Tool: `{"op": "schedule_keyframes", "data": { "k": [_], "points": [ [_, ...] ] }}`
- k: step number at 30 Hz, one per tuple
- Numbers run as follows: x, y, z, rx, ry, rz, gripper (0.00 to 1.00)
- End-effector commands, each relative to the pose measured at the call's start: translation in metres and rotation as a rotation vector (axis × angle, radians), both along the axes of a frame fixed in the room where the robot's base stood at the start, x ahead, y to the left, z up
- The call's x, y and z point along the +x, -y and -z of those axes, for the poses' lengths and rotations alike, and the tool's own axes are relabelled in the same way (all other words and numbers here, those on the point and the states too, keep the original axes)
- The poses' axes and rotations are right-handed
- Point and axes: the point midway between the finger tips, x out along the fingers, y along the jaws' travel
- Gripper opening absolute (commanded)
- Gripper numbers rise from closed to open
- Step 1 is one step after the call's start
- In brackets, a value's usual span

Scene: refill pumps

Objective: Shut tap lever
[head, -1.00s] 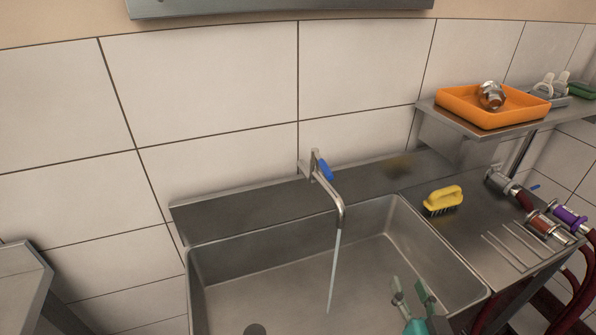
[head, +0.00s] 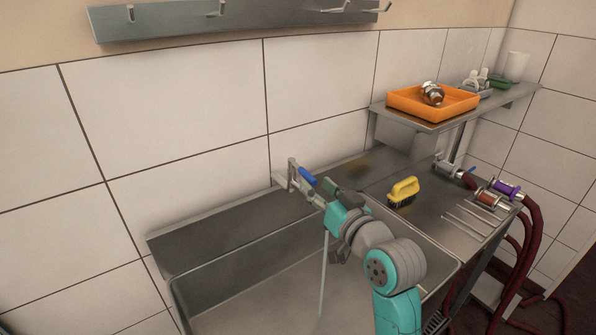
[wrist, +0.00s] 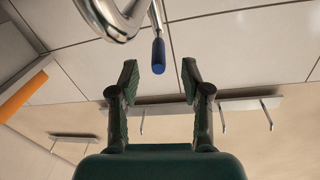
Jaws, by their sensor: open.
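The tap (head: 292,178) is fixed at the wall behind the sink, and its lever (head: 307,176) has a blue grip. A thin stream of water (head: 323,275) falls into the sink (head: 215,290). My gripper (head: 329,190) is close to the lever, just right of it, and partly covers the spout. In the wrist view, my gripper (wrist: 160,76) is open and empty. The lever's blue grip (wrist: 158,56) lines up with the gap between the fingertips and appears just beyond them. The chrome spout (wrist: 118,20) shows at the top left there.
A yellow brush (head: 403,191) lies on the drainboard right of the sink. Hose couplings (head: 490,198) with red hoses lie farther right. An orange tray (head: 433,104) stands on the shelf above. A hook rail (head: 225,15) is high on the wall.

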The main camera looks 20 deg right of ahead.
Motion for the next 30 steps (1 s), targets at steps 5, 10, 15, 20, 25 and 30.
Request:
{"op": "schedule_keyframes", "data": {
  "k": [5,10,15,20,25,30],
  "points": [
    [0.033,-0.007,0.0,0.0,0.0,-0.001,0.47],
    [0.058,-0.012,0.0,0.0,0.001,-0.001,0.47],
    [0.073,-0.015,0.0,0.0,0.0,0.0,0.47],
    [0.078,-0.015,0.0,0.0,0.001,0.0,0.47],
    [0.078,-0.015,0.0,0.0,0.001,0.001,0.47],
    [0.078,-0.015,0.0,0.0,0.001,0.001,0.17]
  ]
}}
